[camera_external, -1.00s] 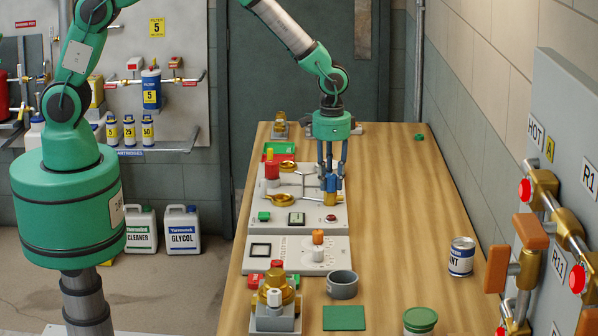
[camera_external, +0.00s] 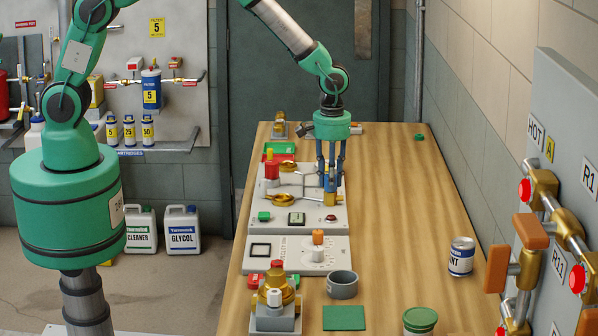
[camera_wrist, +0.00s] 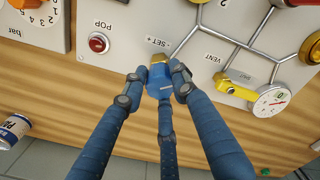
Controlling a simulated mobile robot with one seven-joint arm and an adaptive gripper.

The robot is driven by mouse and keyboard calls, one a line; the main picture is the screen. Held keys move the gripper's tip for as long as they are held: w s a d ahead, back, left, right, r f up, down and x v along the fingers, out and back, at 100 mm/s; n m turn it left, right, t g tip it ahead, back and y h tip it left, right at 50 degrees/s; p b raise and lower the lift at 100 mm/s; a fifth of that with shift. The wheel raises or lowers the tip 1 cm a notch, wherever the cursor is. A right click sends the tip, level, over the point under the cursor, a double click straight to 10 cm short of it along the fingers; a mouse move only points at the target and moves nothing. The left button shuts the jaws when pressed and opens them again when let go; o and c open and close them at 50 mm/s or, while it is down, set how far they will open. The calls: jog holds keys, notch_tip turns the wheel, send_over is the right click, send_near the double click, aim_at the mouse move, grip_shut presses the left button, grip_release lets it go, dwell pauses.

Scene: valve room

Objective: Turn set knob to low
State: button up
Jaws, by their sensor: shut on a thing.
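The set knob (camera_wrist: 160,62) shows in the wrist view as a brass and blue piece beside the "- SET +" lettering on a light grey panel (camera_wrist: 120,57). In the external view its brass part (camera_external: 330,198) stands at the right side of the middle panel. My gripper (camera_wrist: 157,77) has three blue fingers, pointing down at the panel. The fingertips close around the knob and touch it. The fingers cover part of the knob, and I cannot tell which setting it points to. My gripper also shows above the panel in the external view (camera_external: 331,178).
Near the knob are a red POP button (camera_wrist: 98,42), a yellow-handled VENT gauge (camera_wrist: 270,101) and pipes. A second panel with an orange dial (camera_external: 318,237), a grey cup (camera_external: 342,285) and a paint can (camera_external: 461,257) stand nearby. The bench's right side is mostly clear.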

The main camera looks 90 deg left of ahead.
jog(key=n, duration=0.4)
jog(key=shift+w+r, duration=0.1)
jog(key=shift+n, duration=1.9)
jog(key=o, duration=1.2)
notch_tip(320, 180, up, 12)
jog(key=shift+f, duration=0.1)
